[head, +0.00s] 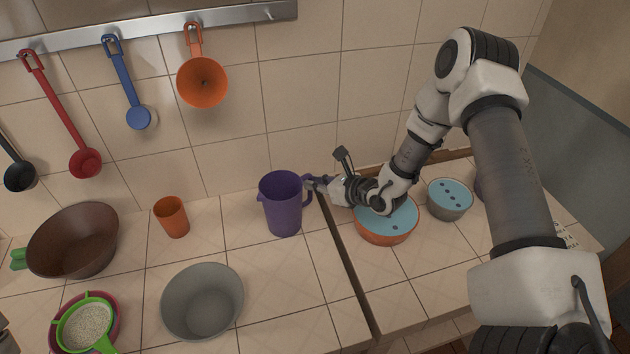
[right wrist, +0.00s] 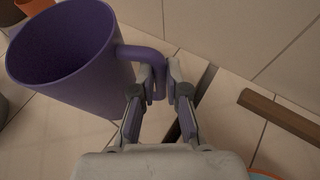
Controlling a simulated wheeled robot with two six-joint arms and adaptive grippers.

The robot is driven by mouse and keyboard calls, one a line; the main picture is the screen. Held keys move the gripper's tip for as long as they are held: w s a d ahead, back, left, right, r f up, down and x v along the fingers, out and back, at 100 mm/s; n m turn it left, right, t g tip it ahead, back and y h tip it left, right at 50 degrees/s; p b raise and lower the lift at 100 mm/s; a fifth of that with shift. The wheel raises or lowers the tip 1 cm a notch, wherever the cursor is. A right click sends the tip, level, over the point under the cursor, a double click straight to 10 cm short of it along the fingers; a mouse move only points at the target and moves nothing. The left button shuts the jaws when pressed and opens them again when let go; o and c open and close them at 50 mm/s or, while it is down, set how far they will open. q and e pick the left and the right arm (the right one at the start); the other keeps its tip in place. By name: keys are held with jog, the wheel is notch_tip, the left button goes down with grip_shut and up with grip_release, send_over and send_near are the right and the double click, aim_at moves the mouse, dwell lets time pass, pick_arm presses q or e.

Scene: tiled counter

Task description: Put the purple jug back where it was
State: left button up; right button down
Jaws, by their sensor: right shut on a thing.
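The purple jug (head: 284,208) is upright at the back of the tiled counter, near its right edge by the gap. In the head view my right gripper (head: 312,184) reaches it from the right. In the right wrist view the jug (right wrist: 75,60) is at the upper left, and my right gripper (right wrist: 160,82) is shut on its handle (right wrist: 142,54). I cannot tell whether the jug's base touches the counter. My left gripper is not in view.
Left of the jug stand an orange cup (head: 172,217), a grey bowl (head: 202,303), a brown bowl (head: 73,240) and a green strainer (head: 85,325). Right of the gap are an orange container with a blue top (head: 388,222) and a grey one (head: 449,200). Ladles hang from a rail (head: 150,26).

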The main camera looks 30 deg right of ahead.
jog(key=shift+f, duration=0.1)
jog(key=c, duration=1.2)
grip_release()
jog(key=p+v, duration=0.2)
jog(key=v, duration=1)
